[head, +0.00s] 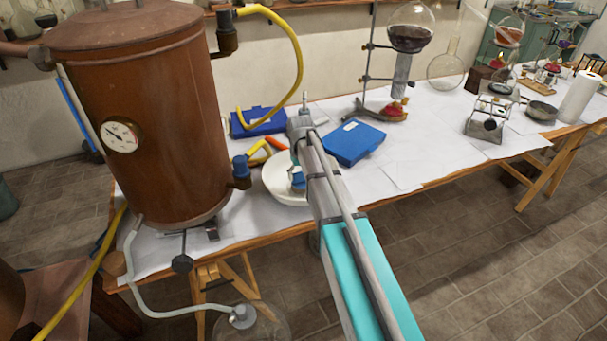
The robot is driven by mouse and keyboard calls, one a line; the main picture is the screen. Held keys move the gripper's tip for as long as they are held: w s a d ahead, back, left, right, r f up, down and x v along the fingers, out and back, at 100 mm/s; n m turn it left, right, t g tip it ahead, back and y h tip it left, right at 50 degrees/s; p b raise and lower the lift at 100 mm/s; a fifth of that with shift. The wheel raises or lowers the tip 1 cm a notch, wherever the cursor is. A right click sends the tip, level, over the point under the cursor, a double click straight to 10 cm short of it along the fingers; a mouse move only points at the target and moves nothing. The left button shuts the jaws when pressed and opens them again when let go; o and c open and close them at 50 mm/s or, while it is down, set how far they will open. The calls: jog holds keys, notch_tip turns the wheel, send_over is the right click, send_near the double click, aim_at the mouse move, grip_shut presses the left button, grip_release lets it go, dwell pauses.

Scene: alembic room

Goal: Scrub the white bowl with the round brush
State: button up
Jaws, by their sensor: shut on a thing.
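The white bowl (282,190) stands on the paper-covered table just right of the copper boiler, partly hidden behind my arm. My gripper (297,180) is small and mostly hidden by my arm; a blue and grey part shows over the inside of the bowl. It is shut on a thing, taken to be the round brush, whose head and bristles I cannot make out. I cannot tell whether the brush touches the bowl. An orange and yellow item (274,144) shows at the bowl's back edge; I cannot tell what it is.
The copper boiler (150,130) with a gauge stands close on the left. Blue cases (355,143) (258,121) lie beside and behind the bowl. A flask on a stand (411,30) stands behind right. Bare paper (430,150) lies to the right.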

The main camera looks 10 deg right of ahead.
jog(key=shift+w+d+r+p, duration=0.1)
jog(key=shift+w+r+p, duration=0.1)
jog(key=shift+r+p, duration=1.4)
jog(key=shift+w+r+p, duration=0.2)
jog(key=shift+r+p, duration=1.35)
jog(key=shift+r, duration=0.1)
jog(key=shift+w+d+r+p, duration=0.1)
jog(key=shift+w+r+p, duration=0.1)
jog(key=shift+r+p, duration=1.4)
jog(key=shift+r, duration=0.15)
notch_tip(320, 180, up, 4)
jog(key=p, duration=0.4)
